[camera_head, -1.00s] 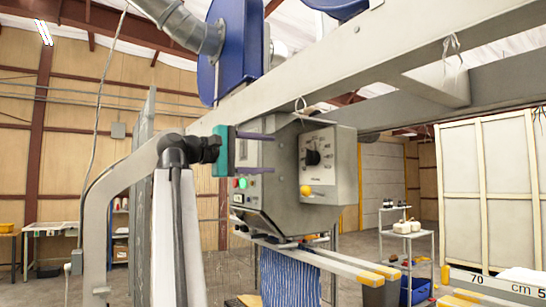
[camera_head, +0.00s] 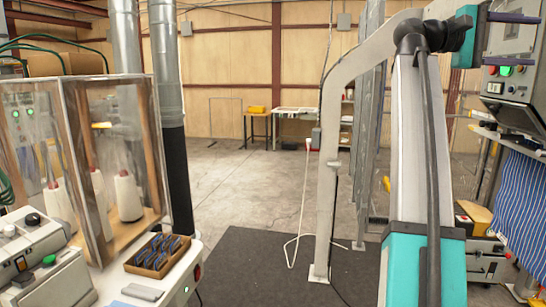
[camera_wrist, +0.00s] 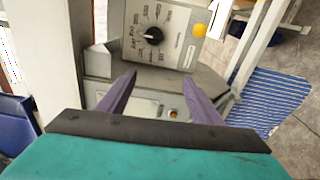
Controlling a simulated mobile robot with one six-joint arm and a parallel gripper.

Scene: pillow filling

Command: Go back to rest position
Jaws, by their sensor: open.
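My gripper (camera_head: 533,39) is at the upper right of the head view, with a teal body and two purple fingers pointing right. The fingers are apart with nothing between them. In the wrist view my gripper (camera_wrist: 160,84) faces the grey control box (camera_wrist: 160,35), which has a black dial and a yellow knob. In the head view, the control box (camera_head: 520,70) shows partly at the right edge with a green button. I cannot tell the exact gap between fingertips and box. Blue-and-white striped fabric (camera_head: 515,195) hangs below the box; it also shows in the wrist view (camera_wrist: 268,100).
A clear-walled cabinet (camera_head: 150,150) with white thread cones stands at left. A brown tray of blue items (camera_head: 160,252) sits on the bench beside it. A grey post (camera_head: 325,200) stands near my arm. Open concrete floor (camera_head: 225,185) lies in the middle.

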